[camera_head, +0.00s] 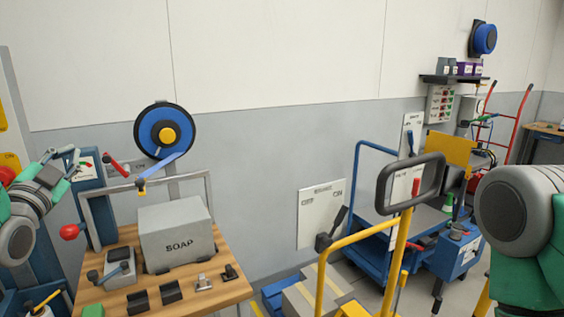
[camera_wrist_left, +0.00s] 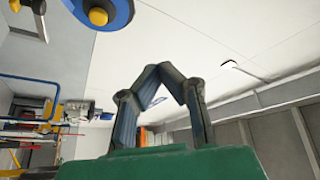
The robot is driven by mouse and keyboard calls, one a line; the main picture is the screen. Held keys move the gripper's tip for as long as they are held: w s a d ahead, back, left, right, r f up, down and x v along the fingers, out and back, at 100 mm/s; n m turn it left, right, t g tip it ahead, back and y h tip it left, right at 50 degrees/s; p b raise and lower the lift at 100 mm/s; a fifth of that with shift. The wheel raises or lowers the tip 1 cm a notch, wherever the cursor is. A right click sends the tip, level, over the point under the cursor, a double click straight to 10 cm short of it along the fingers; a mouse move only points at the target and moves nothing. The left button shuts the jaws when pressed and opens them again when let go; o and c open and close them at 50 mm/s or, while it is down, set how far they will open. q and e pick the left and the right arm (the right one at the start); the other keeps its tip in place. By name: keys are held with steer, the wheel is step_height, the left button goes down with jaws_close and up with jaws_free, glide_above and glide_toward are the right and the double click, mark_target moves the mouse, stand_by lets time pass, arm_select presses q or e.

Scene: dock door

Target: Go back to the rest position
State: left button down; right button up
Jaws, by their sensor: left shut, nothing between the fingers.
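My left gripper (camera_head: 68,156) is at the left edge of the head view, raised beside the blue post of the workbench. Its fingers also show in the left wrist view (camera_wrist_left: 162,72), where their tips meet with nothing between them. It is shut and empty. My right arm shows at the right edge of the head view as a grey joint and green links. My right gripper is out of view.
A wooden workbench (camera_head: 205,290) holds a grey SOAP box (camera_head: 178,235) at lower left. A blue reel with a yellow hub (camera_head: 166,135) stands behind it. A yellow-railed cart with a black handle (camera_head: 410,185) and a blue cart (camera_head: 375,245) stand right of centre.

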arm_select(q)
steer(key=s+d+f+n+g+h, duration=0.1)
steer(key=s+d+f+n+g, duration=0.2)
steer(key=f, duration=0.9)
steer(key=s+d+f+g, duration=0.3)
steer(key=s+f+g, duration=0.15)
steer(key=f, duration=0.65)
steer(key=s+d+f+n+g+h, duration=0.1)
steer(key=s+d+f+n+g, duration=0.2)
steer(key=f, duration=0.9)
steer(key=s+d+f+n+g+h, duration=0.1)
steer(key=s+d+f+g, duration=0.3)
steer(key=s, duration=0.5)
steer(key=s+d+f+n+g, duration=0.1)
steer(key=s+f+g, duration=0.3)
steer(key=s, duration=0.6)
steer(key=s+d+f+n+g+h, duration=0.1)
steer(key=s+d+f+g, duration=0.2)
steer(key=s+f, duration=0.45)
step_height(320, 180, down, 8)
steer(key=w+m+b, duration=0.1)
steer(key=b, duration=0.9)
steer(key=shift+w+d+r+t+y, duration=0.2)
steer(key=shift+w+t+y, duration=0.1)
steer(key=shift+t, duration=0.15)
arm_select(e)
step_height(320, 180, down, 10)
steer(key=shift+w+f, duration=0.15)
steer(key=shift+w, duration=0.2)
